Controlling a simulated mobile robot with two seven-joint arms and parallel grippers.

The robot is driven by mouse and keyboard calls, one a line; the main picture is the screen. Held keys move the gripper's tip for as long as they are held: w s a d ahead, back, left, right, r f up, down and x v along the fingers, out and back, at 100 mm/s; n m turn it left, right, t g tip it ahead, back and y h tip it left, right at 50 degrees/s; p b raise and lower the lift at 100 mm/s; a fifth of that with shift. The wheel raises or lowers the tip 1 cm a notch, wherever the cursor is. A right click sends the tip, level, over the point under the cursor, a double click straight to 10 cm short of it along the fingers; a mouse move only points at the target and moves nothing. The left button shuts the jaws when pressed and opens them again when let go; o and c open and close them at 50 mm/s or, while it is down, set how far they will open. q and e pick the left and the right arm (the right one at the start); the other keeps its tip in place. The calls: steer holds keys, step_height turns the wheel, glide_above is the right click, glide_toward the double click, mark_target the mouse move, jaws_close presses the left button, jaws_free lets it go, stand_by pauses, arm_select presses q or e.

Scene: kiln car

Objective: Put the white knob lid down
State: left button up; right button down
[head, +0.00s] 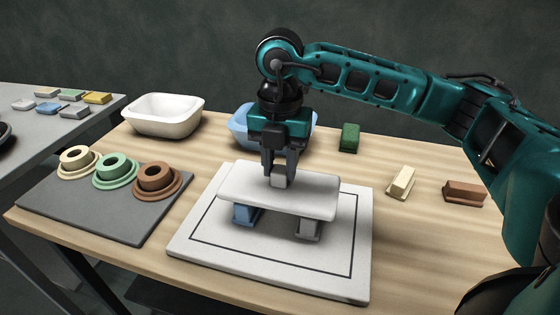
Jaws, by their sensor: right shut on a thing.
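The white knob lid (315,194) is a flat rounded slab with a small pale knob (279,181) on top. My right gripper (278,176) is shut on the knob from above. The lid is roughly level, over a blue block (244,214) on its left and a grey block (309,230) on its right. I cannot tell whether its underside touches them. Both blocks stand on a white board (205,247) with a black outline, and the lid partly hides them. My left gripper is not in view.
A grey slab (98,220) at left carries cream, green and brown flanged rings. A white basin (163,115) and a blue basin (240,127) stand behind. Green (349,138), cream (401,182) and brown (464,193) blocks lie at right. A side table (45,135) holds small tiles.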

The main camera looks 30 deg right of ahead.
mark_target(280, 169)
steer(key=c, duration=0.8)
jaws_free()
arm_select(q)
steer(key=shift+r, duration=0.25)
arm_select(e)
steer(key=shift+r, duration=0.1)
steer(key=shift+r, duration=0.1)
steer(key=shift+r+p, duration=0.3)
steer(key=shift+p, duration=0.05)
arm_select(q)
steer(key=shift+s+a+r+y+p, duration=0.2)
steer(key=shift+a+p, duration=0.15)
steer(key=shift+p, duration=0.15)
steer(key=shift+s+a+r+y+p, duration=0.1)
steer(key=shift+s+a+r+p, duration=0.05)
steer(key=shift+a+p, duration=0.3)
arm_select(e)
step_height(280, 169, up, 12)
steer(key=shift+r, duration=0.2)
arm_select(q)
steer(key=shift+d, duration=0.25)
